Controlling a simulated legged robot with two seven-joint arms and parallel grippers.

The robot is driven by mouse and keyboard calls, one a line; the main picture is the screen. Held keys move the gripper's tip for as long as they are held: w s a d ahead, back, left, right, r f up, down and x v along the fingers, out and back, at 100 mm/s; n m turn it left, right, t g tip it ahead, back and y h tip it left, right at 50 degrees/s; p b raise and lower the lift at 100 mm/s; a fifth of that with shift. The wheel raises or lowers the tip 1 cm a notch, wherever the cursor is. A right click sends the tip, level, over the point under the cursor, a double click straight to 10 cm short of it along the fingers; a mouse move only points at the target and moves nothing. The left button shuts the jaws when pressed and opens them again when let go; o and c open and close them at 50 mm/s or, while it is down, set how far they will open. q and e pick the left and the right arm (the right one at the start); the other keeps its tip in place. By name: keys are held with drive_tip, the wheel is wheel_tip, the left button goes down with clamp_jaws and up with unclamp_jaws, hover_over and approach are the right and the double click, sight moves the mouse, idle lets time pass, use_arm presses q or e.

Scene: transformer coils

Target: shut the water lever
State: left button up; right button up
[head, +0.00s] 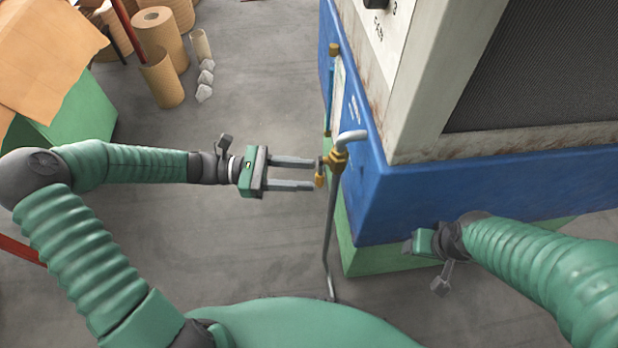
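A brass valve (338,158) with a bent grey pipe end (351,138) stands beside the corner of the blue machine base. A thin grey pipe (330,235) runs down from it to the floor. A small brass part (319,177) sits at the valve's left side; I cannot tell which piece is the water lever. My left gripper (314,175) is open, its two fingers pointing right, with the tips at this small brass part. I cannot tell whether they touch it. My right gripper (414,243) is low in front of the blue base; its fingers are hardly visible.
The blue machine base (450,190) carries a large pale cabinet (420,80) and fills the right side. Cardboard rolls (162,40), grey lumps (205,80) and a cardboard box (50,50) lie at the upper left. The grey floor between is clear.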

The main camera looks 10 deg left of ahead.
use_arm(q)
drive_tip(key=shift+w+d, duration=0.15)
drive_tip(key=shift+d, duration=0.65)
clamp_jaws()
idle(0.9)
